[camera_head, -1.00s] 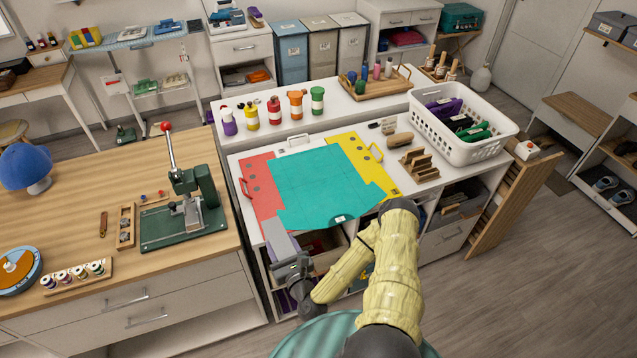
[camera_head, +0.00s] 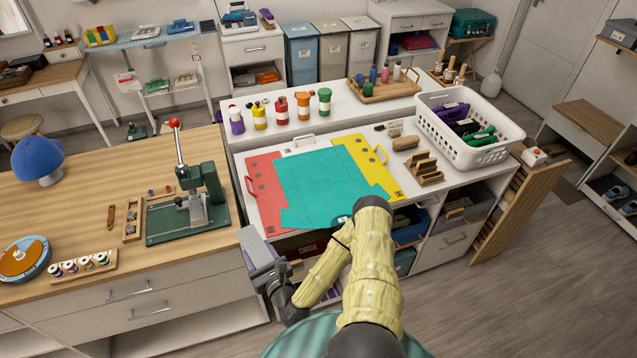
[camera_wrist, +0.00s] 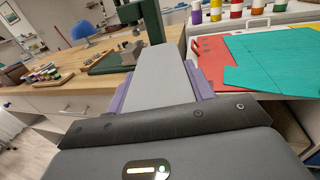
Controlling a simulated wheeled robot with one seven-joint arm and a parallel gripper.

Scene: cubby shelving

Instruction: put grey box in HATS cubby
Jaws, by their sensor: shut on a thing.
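The grey box (camera_wrist: 165,75) is a long, plain grey block held between the purple fingers of my gripper (camera_wrist: 160,92) in the wrist view. In the head view my gripper (camera_head: 262,262) and the grey box (camera_head: 254,243) are at the front left corner of the white workbench, beside the wooden counter. The gripper is shut on the box. Open cubbies (camera_head: 408,232) under the white workbench hold various items. My arm hides part of them. No HATS label is readable, so I cannot tell which cubby it is.
The wooden counter (camera_head: 90,220) with a green press (camera_head: 190,205) is to the left of my gripper. A teal sheet (camera_head: 325,185) lies on the workbench top. A white basket (camera_head: 468,130) stands at its right end. Open floor (camera_head: 540,260) is at the right.

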